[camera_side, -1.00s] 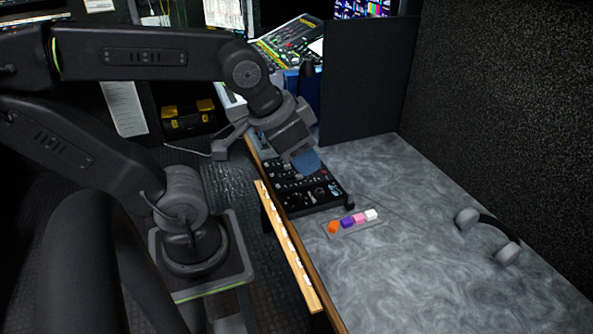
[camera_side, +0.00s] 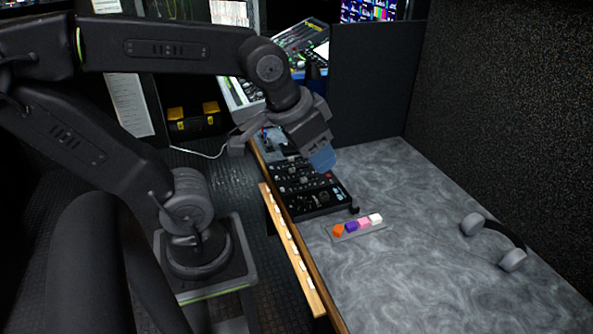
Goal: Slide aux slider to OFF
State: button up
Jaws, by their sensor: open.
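A black control panel (camera_side: 318,197) with knobs, buttons and small switches lies along the left edge of the grey desk. The aux slider is too small to single out among its controls, so its setting cannot be read. My gripper (camera_side: 322,160), with a blue tip, is above the far right part of the panel, pointing down and tilted. It is open, and nothing shows held in it. The gripper and wrist hide some of the panel's far end.
A small tray with orange, purple, pink and white blocks (camera_side: 364,224) sits nearer than the panel. Headphones (camera_side: 493,240) lie at the right. A dark partition (camera_side: 375,85) stands behind. The desk (camera_side: 440,285) is clear in front.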

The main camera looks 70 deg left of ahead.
jog(key=w+a+n+g+y, duration=0.1)
jog(key=w+a+n+g, duration=0.1)
jog(key=w+a+n, duration=0.65)
jog(key=n+g+h, duration=0.1)
jog(key=n+g, duration=0.2)
jog(key=n, duration=0.6)
send_over(292, 168)
notch_tip(292, 168, down, 23)
notch_tip(292, 168, down, 14)
jog(key=shift+r, duration=0.15)
jog(key=shift+c, duration=0.4)
grip_shut()
